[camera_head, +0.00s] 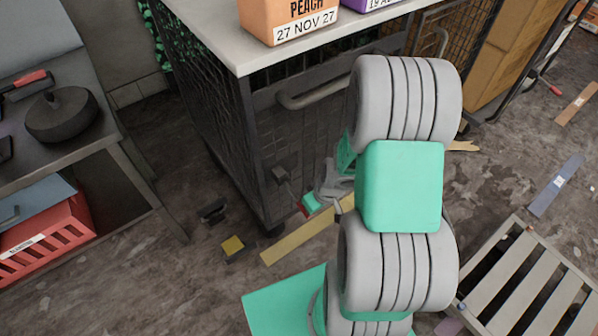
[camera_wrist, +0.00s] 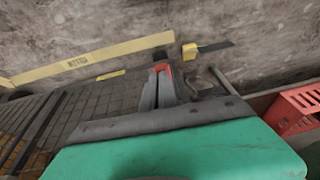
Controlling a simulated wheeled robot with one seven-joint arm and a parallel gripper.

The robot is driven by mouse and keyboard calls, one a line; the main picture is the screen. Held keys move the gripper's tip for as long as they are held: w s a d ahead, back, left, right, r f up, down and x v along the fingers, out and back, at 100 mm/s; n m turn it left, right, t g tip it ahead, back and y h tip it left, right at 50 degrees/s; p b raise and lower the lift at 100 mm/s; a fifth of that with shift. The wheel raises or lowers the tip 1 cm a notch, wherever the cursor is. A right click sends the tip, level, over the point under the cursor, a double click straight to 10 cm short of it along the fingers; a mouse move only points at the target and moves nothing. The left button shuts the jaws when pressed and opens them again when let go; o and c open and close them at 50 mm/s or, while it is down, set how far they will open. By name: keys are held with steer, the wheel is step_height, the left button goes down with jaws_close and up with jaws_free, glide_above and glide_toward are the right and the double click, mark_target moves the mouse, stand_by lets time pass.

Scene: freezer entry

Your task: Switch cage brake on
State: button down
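The cage (camera_head: 215,105) is a dark wire-mesh trolley with a pale top, in the middle of the head view. Its brake looks like a thin lever with a red tip (camera_head: 302,209), running down from a dark bracket (camera_head: 281,175) low on the cage's near corner. My gripper (camera_head: 310,203) is down at this red tip, left of my arm. In the wrist view the fingers (camera_wrist: 160,82) lie close together, with the red tip (camera_wrist: 162,67) at their ends. Whether they grip it or only touch it is not clear. My arm hides part of the cage's front.
A peach box (camera_head: 288,20) stands on the cage top. A table (camera_head: 75,150) with a dark round pan is at left, above a red crate (camera_head: 45,240). A slatted pallet (camera_head: 520,285) lies at lower right. Yellow floor tape (camera_head: 290,243) runs below the gripper.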

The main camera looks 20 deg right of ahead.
steer(key=shift+s+a+f, duration=0.1)
steer(key=shift+s+f, duration=0.1)
steer(key=shift+s, duration=0.05)
steer(key=p+v, duration=0.1)
steer(key=v, duration=0.7)
steer(key=shift+w, duration=0.25)
steer(key=shift+r, duration=0.1)
